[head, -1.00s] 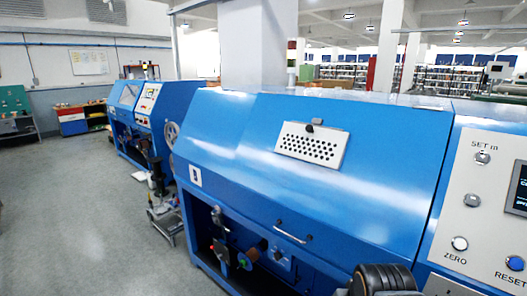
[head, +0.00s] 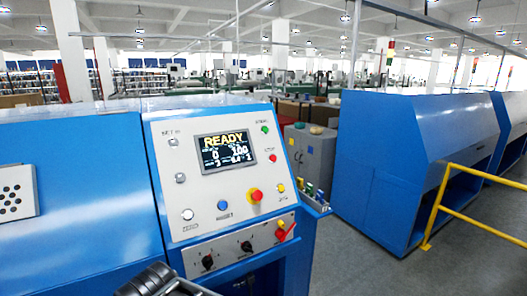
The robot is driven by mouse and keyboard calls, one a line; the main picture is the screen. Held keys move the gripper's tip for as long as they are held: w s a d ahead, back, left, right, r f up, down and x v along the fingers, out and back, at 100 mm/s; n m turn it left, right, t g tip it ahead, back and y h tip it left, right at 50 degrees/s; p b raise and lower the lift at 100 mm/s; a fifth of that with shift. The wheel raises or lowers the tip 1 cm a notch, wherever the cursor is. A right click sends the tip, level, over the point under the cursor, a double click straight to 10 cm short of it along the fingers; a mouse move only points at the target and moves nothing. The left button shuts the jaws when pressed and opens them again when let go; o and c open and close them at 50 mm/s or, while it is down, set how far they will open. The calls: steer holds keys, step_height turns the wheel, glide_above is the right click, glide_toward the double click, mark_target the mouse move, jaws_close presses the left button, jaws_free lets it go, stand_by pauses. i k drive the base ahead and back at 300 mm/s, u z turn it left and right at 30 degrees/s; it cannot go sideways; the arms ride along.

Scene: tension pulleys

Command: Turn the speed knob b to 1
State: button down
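The blue machine's grey control panel (head: 216,170) is in the middle of the head view. Its screen (head: 225,151) reads READY, with smaller figures below. A lower strip carries a black rotary knob (head: 208,262) at the left, a second black knob (head: 246,246) in the middle and a red-handled switch (head: 283,232) at the right. The labels on this strip are too small to read, so I cannot tell which knob is b or its setting. A black ribbed part of my arm shows at the bottom edge, left of the strip. My gripper's fingers are not in view.
The panel also carries a red-and-yellow emergency button (head: 256,196) and several small buttons. Grey cabinets (head: 310,155) stand behind at the right. Another blue machine (head: 410,160) and a yellow railing (head: 455,205) are farther right. Grey floor lies open between the machines.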

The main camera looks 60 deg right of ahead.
mark_target(208, 262)
steer(key=z, duration=1.55)
